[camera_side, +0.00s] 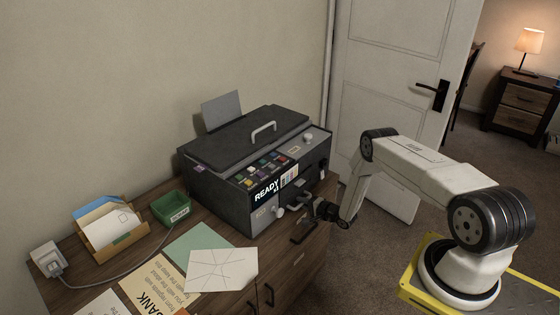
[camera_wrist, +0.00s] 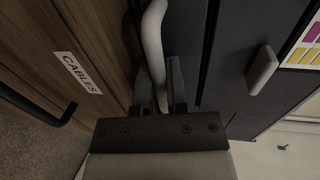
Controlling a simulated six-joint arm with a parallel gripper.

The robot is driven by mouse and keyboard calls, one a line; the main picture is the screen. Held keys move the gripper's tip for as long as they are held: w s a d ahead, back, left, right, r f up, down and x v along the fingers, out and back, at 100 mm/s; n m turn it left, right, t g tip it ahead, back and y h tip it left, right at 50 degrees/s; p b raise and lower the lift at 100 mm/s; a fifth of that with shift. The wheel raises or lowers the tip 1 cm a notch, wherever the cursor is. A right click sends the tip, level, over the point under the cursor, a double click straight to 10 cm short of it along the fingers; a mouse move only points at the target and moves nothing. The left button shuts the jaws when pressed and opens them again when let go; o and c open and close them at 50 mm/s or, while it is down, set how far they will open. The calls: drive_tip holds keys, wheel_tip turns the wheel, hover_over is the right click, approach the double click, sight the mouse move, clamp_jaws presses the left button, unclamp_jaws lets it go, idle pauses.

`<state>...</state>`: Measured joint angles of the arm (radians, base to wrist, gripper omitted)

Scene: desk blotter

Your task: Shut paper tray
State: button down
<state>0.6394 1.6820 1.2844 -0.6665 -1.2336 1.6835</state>
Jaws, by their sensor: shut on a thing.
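A dark grey printer (camera_side: 222,195) with a "READY" panel stands on the wooden cabinet. The paper tray is low on its front, partly hidden by my gripper in the side view. A pale curved handle (camera_wrist: 153,40) on the dark front (camera_wrist: 184,35) fills the upper middle of the wrist view. My gripper (camera_side: 319,209) is at the printer's lower front. In the wrist view my gripper (camera_wrist: 160,88) is shut on this handle, one finger on each side. I cannot tell clearly how far out the tray is.
A drawer labelled "CABLES" (camera_wrist: 77,72) with a black pull (camera_wrist: 48,116) lies below the handle. Papers (camera_side: 221,270), a green box (camera_side: 171,208) and a letter holder (camera_side: 110,232) lie left on the cabinet top.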

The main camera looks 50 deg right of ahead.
drive_tip(key=shift+w+r, duration=0.1)
drive_tip(key=shift+w, duration=0.05)
drive_tip(key=c, duration=0.7)
unclamp_jaws()
drive_tip(key=shift+s+r, duration=0.2)
drive_tip(key=shift+s, duration=1.1)
drive_tip(key=shift+s+r, duration=0.25)
drive_tip(key=shift+s, duration=1.05)
drive_tip(key=shift+s+r, duration=0.2)
drive_tip(key=shift+s, duration=1.1)
